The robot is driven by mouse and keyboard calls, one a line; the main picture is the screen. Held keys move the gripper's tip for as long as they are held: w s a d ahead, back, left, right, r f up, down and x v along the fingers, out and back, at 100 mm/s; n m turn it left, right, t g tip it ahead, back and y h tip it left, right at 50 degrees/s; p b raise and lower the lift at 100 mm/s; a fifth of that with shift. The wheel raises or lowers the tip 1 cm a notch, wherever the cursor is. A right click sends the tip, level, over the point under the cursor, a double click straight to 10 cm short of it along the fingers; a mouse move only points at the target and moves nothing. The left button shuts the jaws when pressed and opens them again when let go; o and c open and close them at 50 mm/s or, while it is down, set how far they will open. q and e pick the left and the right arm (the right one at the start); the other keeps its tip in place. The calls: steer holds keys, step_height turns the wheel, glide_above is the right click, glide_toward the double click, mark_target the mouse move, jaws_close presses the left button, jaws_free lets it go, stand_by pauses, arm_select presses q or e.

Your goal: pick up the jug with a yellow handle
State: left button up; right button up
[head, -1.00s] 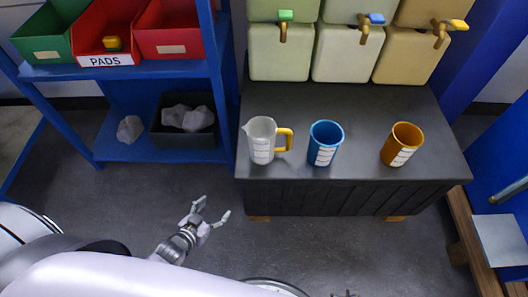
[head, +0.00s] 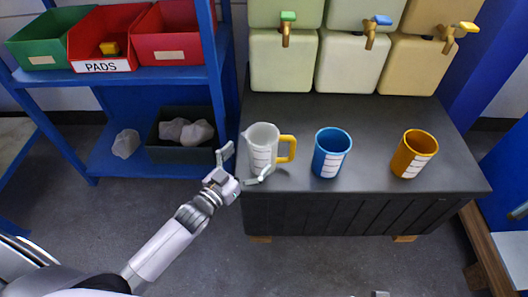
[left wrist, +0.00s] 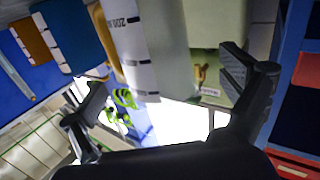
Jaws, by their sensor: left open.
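The jug is a pale grey-white cup (head: 262,152) with a yellow handle (head: 289,150) on its right side and a spout at its upper left. It stands upright near the left end of the dark bench top. My left gripper (head: 246,163) is open at the jug's front left, with one finger to the left of it and the other across its lower front. In the left wrist view the jug's marked side (left wrist: 128,45) shows between the spread fingers of my left gripper (left wrist: 166,82). I cannot tell whether they touch it.
A blue cup (head: 331,155) and an orange cup (head: 413,155) stand to the right on the bench (head: 300,105). Tanks with taps (head: 288,30) stand behind. A blue shelf (head: 110,160) with red and green bins is close on the left.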

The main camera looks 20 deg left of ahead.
mark_target(262, 145)
arm_select(q)
steer(key=shift+d+b+x, duration=0.1)
steer(key=shift+b+x, duration=0.2)
steer(key=shift+x, duration=1.25)
steer(key=shift+d+b+x, duration=0.15)
steer(key=shift+b+x, duration=0.1)
steer(key=shift+x, duration=1.35)
steer(key=shift+s, duration=0.15)
arm_select(e)
steer(key=v, duration=0.4)
steer(key=shift+w+r, duration=0.25)
steer(key=shift+w, duration=0.1)
arm_select(q)
steer(key=shift+r, duration=0.1)
steer(key=c, duration=1.3)
